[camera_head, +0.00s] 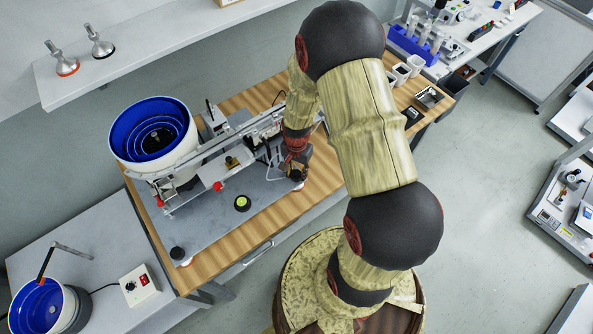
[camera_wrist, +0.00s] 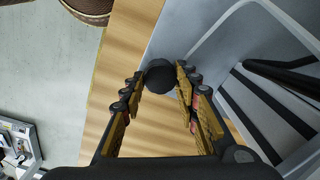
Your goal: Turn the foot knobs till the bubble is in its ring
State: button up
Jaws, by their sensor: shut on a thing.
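My gripper (camera_wrist: 160,85) is shut on a round black foot knob (camera_wrist: 162,76) at the plate's right front corner. In the head view my gripper (camera_head: 297,172) covers most of this knob. A second black foot knob (camera_head: 177,254) stands free at the near left corner of the grey base plate (camera_head: 216,222). The round level (camera_head: 242,203), yellow-green with a dark rim, lies on the plate between the two knobs. It is too small to tell where its bubble is against the ring. Any foot at the back is hidden.
A blue-lined bowl feeder (camera_head: 152,135) and a rail assembly (camera_head: 230,140) stand on the plate's back. The wooden table (camera_head: 215,262) has a bare front edge. A second bowl (camera_head: 40,305) and a control box (camera_head: 138,285) sit on the side bench at lower left.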

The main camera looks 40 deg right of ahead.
aim_at(297, 173)
jog(key=shift+m, duration=1.5)
jog(key=o, duration=1.1)
jog(key=shift+o, duration=0.2)
notch_tip(297, 173, up, 12)
